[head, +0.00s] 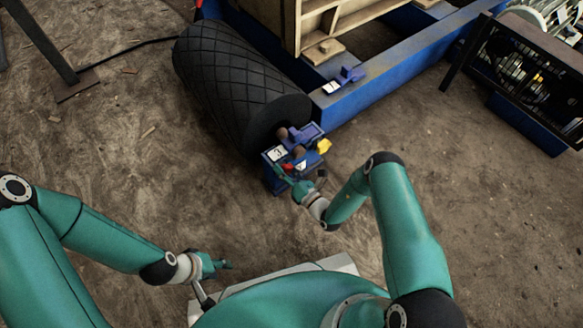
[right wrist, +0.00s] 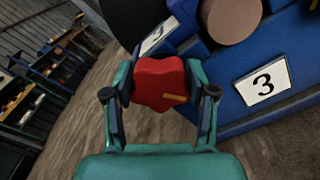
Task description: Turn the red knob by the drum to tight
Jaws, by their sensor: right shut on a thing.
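The red knob (right wrist: 159,84) shows large in the right wrist view, with a small yellow mark low on its right side. In the head view the knob (head: 287,167) is a small red spot on the blue unit (head: 275,181) at the end of the black drum (head: 235,80). My right gripper (right wrist: 160,92) is shut on the knob, one finger on each side; in the head view the gripper (head: 297,187) reaches it from the lower right. My left gripper (head: 222,266) hangs empty at lower left, far from the knob; its finger gap is too small to judge.
A white plate with a black 3 (right wrist: 263,82) is on the blue housing beside the knob. A yellow part (head: 323,146) sits right of the unit. A blue frame beam (head: 390,65) runs behind. The dirt floor left of the drum is mostly clear.

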